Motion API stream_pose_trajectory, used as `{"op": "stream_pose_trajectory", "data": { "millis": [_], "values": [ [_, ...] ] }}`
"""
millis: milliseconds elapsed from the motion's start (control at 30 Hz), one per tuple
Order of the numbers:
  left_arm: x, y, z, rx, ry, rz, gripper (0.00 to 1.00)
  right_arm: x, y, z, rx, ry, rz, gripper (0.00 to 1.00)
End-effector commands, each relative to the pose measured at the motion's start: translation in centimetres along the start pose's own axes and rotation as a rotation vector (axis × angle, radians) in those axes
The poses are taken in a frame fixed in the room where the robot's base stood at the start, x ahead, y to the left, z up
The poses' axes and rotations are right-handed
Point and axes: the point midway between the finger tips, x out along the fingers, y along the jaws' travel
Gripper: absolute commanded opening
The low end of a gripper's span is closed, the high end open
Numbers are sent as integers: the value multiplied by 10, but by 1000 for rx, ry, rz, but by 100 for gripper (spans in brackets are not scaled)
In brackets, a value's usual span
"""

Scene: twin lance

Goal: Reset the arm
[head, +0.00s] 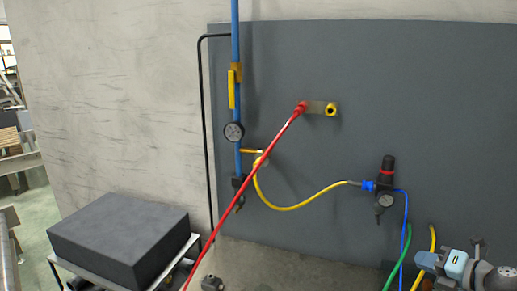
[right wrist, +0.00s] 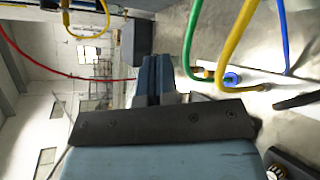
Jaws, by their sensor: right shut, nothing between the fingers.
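My right gripper (head: 428,262) is at the lower right of the head view, in front of the lower part of the dark wall panel. In the right wrist view its blue-grey fingers (right wrist: 155,78) are shut together with nothing between them. It is apart from the hoses near it. My left gripper is not in view.
Green (head: 397,262) and blue hoses hang beside my right gripper. A dark block (head: 120,235) stands left.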

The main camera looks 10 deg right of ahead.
Motion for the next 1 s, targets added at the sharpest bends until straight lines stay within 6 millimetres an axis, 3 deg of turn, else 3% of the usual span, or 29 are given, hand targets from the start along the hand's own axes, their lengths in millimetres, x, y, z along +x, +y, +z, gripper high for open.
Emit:
{"op": "stream_pose_trajectory", "data": {
  "millis": [300, 500, 700, 1000],
  "values": [
    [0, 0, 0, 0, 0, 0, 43, -23, -58, -95, 735, -392, -154, 0],
    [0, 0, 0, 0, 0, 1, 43, -43, -74, -173, 1185, -582, -323, 0],
    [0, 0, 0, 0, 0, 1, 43, -63, -66, -251, 1567, -708, -523, 0],
    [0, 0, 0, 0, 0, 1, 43, -80, -41, -314, 1854, -775, -726, 0]
  ]
}}
